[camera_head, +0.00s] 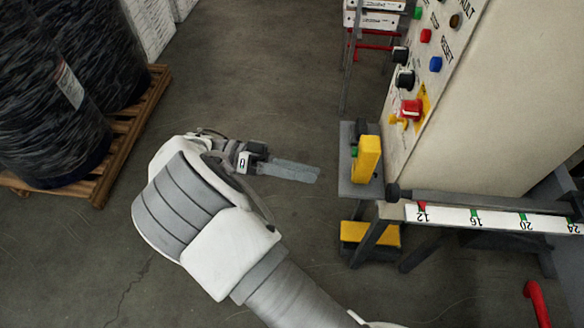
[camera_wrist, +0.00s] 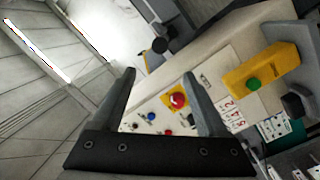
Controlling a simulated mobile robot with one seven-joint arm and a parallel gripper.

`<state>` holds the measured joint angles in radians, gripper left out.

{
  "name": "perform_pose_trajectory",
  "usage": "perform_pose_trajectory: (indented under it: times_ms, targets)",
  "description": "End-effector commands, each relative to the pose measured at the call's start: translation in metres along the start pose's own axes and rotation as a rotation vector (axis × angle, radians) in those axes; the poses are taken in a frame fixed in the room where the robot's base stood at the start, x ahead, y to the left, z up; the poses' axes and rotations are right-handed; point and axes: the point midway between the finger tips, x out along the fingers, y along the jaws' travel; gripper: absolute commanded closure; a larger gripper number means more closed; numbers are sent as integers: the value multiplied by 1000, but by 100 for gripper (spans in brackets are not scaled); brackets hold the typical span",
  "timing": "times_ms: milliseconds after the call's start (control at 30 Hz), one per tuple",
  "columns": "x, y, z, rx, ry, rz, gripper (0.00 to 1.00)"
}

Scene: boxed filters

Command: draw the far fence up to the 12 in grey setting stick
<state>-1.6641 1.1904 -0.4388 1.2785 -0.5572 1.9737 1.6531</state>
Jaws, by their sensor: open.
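My gripper (camera_head: 308,174) points right in the head view, in the air left of the machine. In the wrist view its two fingers (camera_wrist: 158,76) stand apart with nothing between them. A white scale (camera_head: 497,218) marked 12, 16, 20 and 24 runs along the machine's front, with a dark rail (camera_head: 480,200) behind it. A yellow block (camera_head: 366,160) sits on a grey bracket left of the scale; it shows with a green button in the wrist view (camera_wrist: 250,70). I cannot make out a grey setting stick or tell which part is the far fence.
The pale machine cabinet (camera_head: 510,110) carries buttons and a red mushroom button (camera_head: 410,108), also in the wrist view (camera_wrist: 178,100). A yellow pedal-like part (camera_head: 370,233) is low beneath the bracket. Black-wrapped rolls stand on a wooden pallet (camera_head: 128,125) at left. Open floor lies between.

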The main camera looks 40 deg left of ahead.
Motion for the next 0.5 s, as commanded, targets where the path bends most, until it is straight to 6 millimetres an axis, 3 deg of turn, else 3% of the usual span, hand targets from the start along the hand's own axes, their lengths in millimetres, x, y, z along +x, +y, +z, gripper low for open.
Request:
perform_pose_trajectory:
  times_ms: [200, 500]
  targets:
    - [-18, 0, 0, 2, 2, -1, 24]
    - [-22, 1, 0, 0, 2, -1, 24]
